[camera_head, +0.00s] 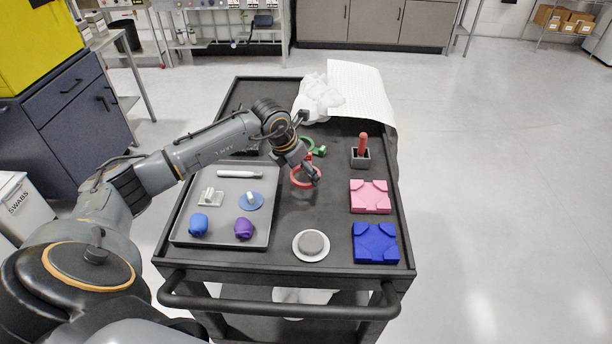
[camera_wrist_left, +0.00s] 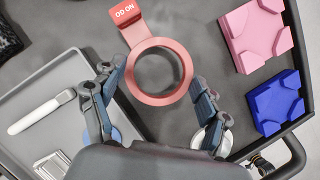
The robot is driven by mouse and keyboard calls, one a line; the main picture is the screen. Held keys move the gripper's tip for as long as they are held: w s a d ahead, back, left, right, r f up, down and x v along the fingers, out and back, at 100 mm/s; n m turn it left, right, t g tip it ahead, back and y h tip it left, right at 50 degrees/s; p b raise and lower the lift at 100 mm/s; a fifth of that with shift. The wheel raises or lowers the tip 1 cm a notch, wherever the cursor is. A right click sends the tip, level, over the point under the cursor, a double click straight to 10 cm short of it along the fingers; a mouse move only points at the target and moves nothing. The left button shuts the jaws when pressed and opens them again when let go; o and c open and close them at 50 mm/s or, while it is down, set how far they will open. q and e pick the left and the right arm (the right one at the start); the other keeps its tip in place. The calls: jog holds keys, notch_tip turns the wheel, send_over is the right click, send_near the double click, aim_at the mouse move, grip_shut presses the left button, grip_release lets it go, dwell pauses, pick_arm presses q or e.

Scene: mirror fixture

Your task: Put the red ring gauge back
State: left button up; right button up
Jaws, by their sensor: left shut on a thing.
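The red ring gauge (camera_head: 294,181) is at my left gripper (camera_head: 309,172), above the middle of the black cart top. In the left wrist view, the gauge (camera_wrist_left: 137,31) lies between the two fingers, its ring near the fingertips and its tagged handle pointing away. The gripper is shut on it. I cannot tell how high it is above the cart. A green ring gauge (camera_head: 319,151) lies just behind, partly hidden by my arm. My right gripper is not in view.
A grey tray (camera_head: 180,232) with small items is at the left. Pink (camera_head: 370,197) and blue (camera_head: 375,243) blocks, a red-handled tool in a dark holder (camera_head: 361,158) and a white round piece (camera_head: 311,246) stand right and front. White sheets (camera_head: 352,88) lie at the back.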

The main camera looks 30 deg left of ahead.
pick_arm(q)
jog(key=shift+w+d+f, duration=0.15)
jog(key=shift+w+f, duration=0.2)
jog(key=shift+f, duration=0.05)
notch_tip(320, 180, down, 3)
jog(key=shift+p, duration=0.9)
jog(key=shift+w+f, duration=0.1)
jog(key=shift+f, duration=0.05)
jog(key=o, duration=1.2)
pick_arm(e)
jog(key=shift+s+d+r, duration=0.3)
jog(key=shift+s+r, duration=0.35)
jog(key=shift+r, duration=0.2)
pick_arm(q)
jog(key=shift+r, duration=0.2)
jog(key=shift+b+v, duration=1.6)
jog(key=shift+v, duration=4.25)
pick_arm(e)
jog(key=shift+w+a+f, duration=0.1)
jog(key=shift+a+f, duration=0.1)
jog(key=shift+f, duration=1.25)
